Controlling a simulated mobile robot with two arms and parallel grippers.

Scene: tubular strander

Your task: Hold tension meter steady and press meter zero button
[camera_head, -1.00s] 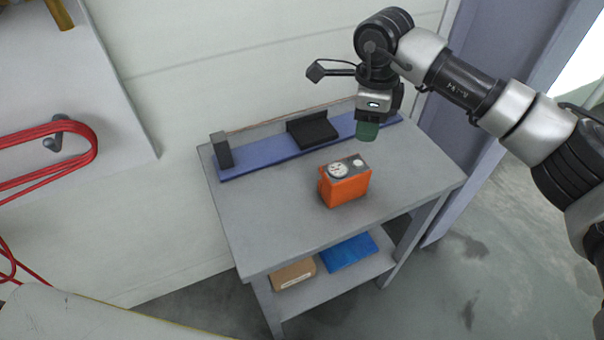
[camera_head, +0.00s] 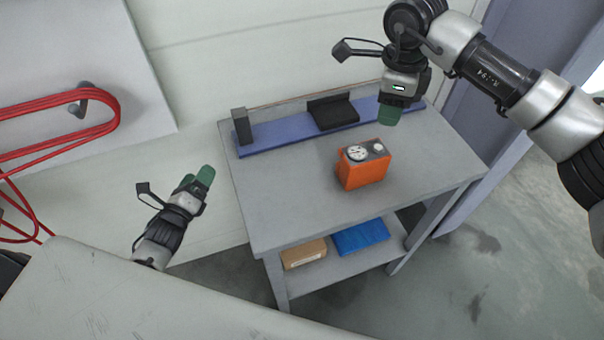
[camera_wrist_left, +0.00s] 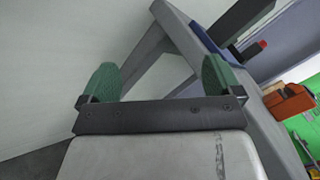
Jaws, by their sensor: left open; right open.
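The orange tension meter (camera_head: 362,170) stands upright on the grey bench top. Its top face carries a white round dial (camera_head: 357,153) and a pale round button or knob (camera_head: 378,147). The meter also shows at the right edge of the left wrist view (camera_wrist_left: 288,102). My left gripper (camera_head: 205,176) is off the bench's left side, apart from the meter, with its green fingers open and empty (camera_wrist_left: 160,80). My right gripper (camera_head: 389,116) is above the back of the bench, behind and above the meter, pointing down and not touching it. Its finger gap is hard to see.
A blue strip (camera_head: 290,133) along the bench's back bears a dark upright block (camera_head: 241,126) and a black block (camera_head: 333,113). The lower shelf holds a brown box (camera_head: 304,253) and a blue item (camera_head: 360,237). A pale surface (camera_head: 120,300) fills the lower left. Red cables (camera_head: 60,135) hang at left.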

